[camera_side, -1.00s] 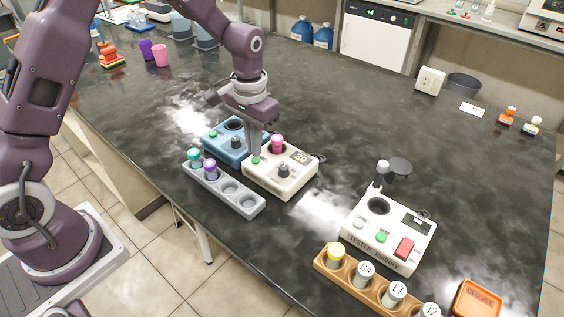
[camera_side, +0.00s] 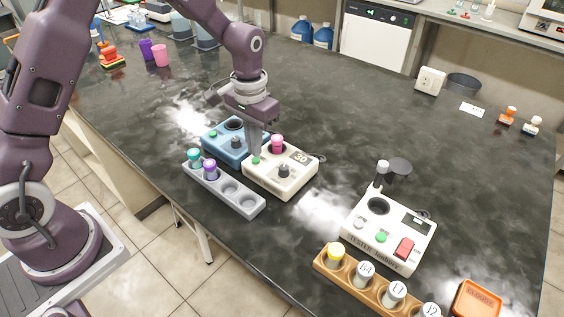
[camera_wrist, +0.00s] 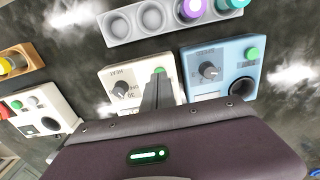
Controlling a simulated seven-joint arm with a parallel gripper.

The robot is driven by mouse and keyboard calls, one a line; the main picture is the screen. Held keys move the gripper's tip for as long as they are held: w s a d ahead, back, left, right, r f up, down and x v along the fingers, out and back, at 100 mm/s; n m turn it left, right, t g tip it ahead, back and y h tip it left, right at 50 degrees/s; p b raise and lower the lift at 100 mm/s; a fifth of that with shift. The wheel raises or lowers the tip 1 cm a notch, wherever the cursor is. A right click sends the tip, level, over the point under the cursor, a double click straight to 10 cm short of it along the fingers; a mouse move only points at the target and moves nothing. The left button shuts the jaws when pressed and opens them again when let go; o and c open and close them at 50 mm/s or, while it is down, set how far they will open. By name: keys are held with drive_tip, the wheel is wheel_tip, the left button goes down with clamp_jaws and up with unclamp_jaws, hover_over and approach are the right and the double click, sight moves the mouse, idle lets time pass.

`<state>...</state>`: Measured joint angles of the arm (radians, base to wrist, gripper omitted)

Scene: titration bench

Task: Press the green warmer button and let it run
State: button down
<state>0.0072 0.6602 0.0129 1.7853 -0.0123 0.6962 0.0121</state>
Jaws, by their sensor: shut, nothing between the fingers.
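The white warmer (camera_side: 290,186) stands on the dark bench, with a dial, a display reading 30 and a pink-capped vial (camera_side: 277,143) in its well. Its green button (camera_side: 256,160) is at its left corner. My gripper (camera_side: 255,153) is shut and empty, pointing down with its fingertips at the green button. In the wrist view my fingers (camera_wrist: 158,85) reach over the white unit, and its green button (camera_wrist: 159,70) shows just past the tips. Whether the tips press the button or only hover over it, I cannot tell.
A blue unit (camera_side: 222,150) with its own green button stands close on the left. A grey rack (camera_side: 246,206) with teal- and purple-capped vials lies in front. A white tester (camera_side: 365,244), a wooden vial rack (camera_side: 321,261) and an orange tray (camera_side: 478,300) are at right.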

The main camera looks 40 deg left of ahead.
drive_tip(key=shift+f, duration=0.95)
idle(0.7)
wheel_tip(320, 180, up, 8)
drive_tip(key=shift+f, duration=0.2)
idle(0.4)
drive_tip(key=s+r+t, duration=0.2)
drive_tip(key=s+r, duration=0.3)
drive_tip(key=r, duration=0.3)
drive_tip(key=s+r+t, duration=0.1)
drive_tip(key=s+r, duration=0.2)
drive_tip(key=s, duration=0.7)
drive_tip(key=s+r+t, duration=0.2)
drive_tip(key=s, duration=0.9)
drive_tip(key=shift+r+t, duration=0.3)
drive_tip(key=shift+r, duration=0.1)
drive_tip(key=shift+w, duration=0.1)
idle(2.0)
